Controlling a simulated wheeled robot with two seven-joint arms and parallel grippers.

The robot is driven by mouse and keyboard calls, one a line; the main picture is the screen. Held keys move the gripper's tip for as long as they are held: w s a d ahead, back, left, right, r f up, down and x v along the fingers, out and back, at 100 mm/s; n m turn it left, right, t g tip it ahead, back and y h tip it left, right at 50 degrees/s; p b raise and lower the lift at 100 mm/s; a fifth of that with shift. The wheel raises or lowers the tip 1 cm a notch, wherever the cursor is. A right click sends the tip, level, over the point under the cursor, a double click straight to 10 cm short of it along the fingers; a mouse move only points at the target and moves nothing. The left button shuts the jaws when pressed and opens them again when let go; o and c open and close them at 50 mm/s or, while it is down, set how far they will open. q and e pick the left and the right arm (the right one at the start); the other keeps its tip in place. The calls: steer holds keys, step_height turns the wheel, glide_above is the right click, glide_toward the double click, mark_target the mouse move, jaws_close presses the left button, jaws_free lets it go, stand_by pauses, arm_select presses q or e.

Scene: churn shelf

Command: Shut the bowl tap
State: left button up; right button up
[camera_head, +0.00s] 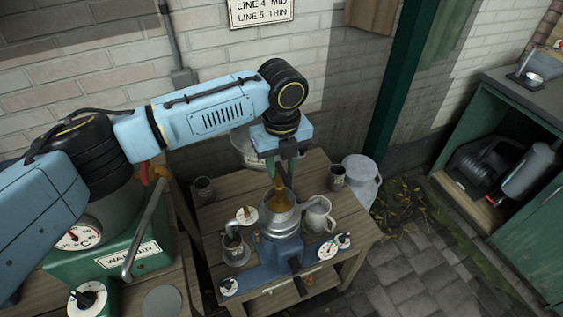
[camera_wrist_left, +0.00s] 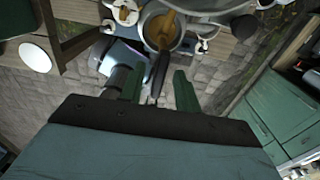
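A metal supply bowl (camera_head: 243,150) sits above the blue separator, partly hidden behind my left gripper. Its rim also shows at the top of the wrist view (camera_wrist_left: 205,8). An amber stream (camera_head: 279,185) runs down into the separator's round metal cup (camera_head: 272,222); the wrist view shows it too (camera_wrist_left: 162,32). My left gripper (camera_head: 283,162) points down beside the bowl, above the stream. In the wrist view its green fingers (camera_wrist_left: 158,90) stand apart, with a dark slim part (camera_wrist_left: 159,72) seen between them. I cannot tell whether this is the tap handle or whether they touch it. My right gripper is out of view.
Metal jugs stand right (camera_head: 318,216) and left (camera_head: 236,250) of the separator on the wooden table (camera_head: 222,212). Mugs stand at its back corners (camera_head: 203,190) (camera_head: 337,177). A churn (camera_head: 362,180) is behind right. A green machine (camera_head: 110,262) is left; paving at right is clear.

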arm_select(q)
jaws_close()
steer(key=shift+r+n+p, duration=0.15)
steer(key=shift+n+p, duration=0.15)
steer(key=shift+p, duration=0.25)
steer(key=shift+w+d+n+p, duration=0.15)
steer(key=shift+w+n+p, duration=0.25)
steer(key=shift+n+p, duration=2.15)
steer(key=shift+w+d+n+p, duration=0.2)
steer(key=shift+w+n+p, duration=0.2)
steer(key=shift+n+p, duration=2.15)
steer(key=shift+w+d+n+p, duration=0.15)
steer(key=shift+w+n+p, duration=0.25)
steer(key=shift+n+p, duration=2.1)
steer(key=shift+n+b, duration=1.1)
steer(key=shift+n, duration=0.1)
